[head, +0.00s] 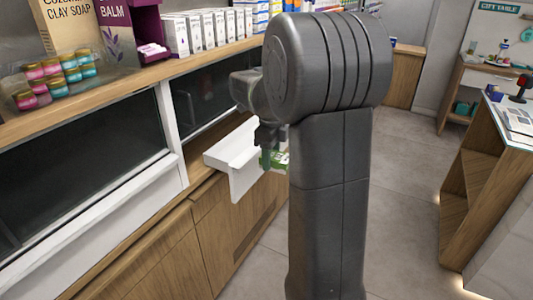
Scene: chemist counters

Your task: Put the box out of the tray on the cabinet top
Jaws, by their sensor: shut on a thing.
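A white tray (232,168) juts out from the cabinet front (222,215), below a dark glass panel. A green and white box (280,160) shows at the tray's right end, partly hidden by my arm. My gripper (267,153) reaches down to it and is shut on it. The fingertips are small and mostly hidden, and I cannot tell whether the box touches the tray floor. The wooden cabinet top (135,82) runs along the left, above the glass.
Jars (55,80), a clay soap carton (68,25), a purple balm display (120,30) and a row of white boxes (205,30) stand on the cabinet top. A bare strip runs along its front edge. A counter (485,150) stands at right; grey floor (405,190) lies clear between.

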